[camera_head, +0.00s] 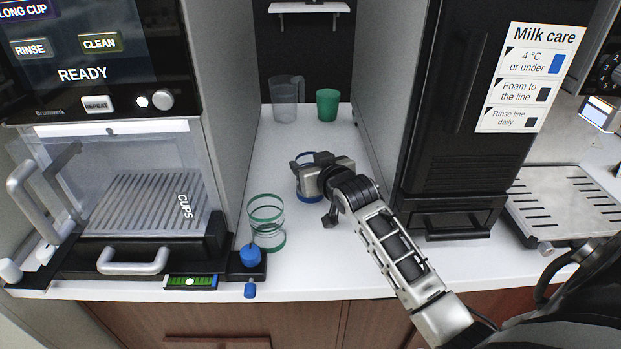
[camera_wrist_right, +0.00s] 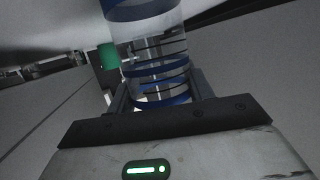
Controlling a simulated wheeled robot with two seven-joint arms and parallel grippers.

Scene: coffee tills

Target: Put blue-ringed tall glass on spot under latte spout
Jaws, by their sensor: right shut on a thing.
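The blue-ringed tall glass (camera_head: 302,176) is clear with blue bands and stands roughly upright over the middle of the white counter. My right gripper (camera_head: 322,184) is shut on it from the right and hides part of it. In the right wrist view the glass (camera_wrist_right: 150,52) sits between the fingers (camera_wrist_right: 160,96). I cannot tell whether its base touches the counter. The left machine's slatted cup tray (camera_head: 150,205), marked CUPS, lies behind a clear panel. No latte spout can be made out. My left gripper is not in view.
A green-ringed clear glass (camera_head: 267,222) stands on the counter's front left. A clear jug (camera_head: 286,104) and a green cup (camera_head: 327,104) stand at the back. A black milk unit (camera_head: 455,165) borders the right. Another slatted tray (camera_head: 570,205) lies at far right.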

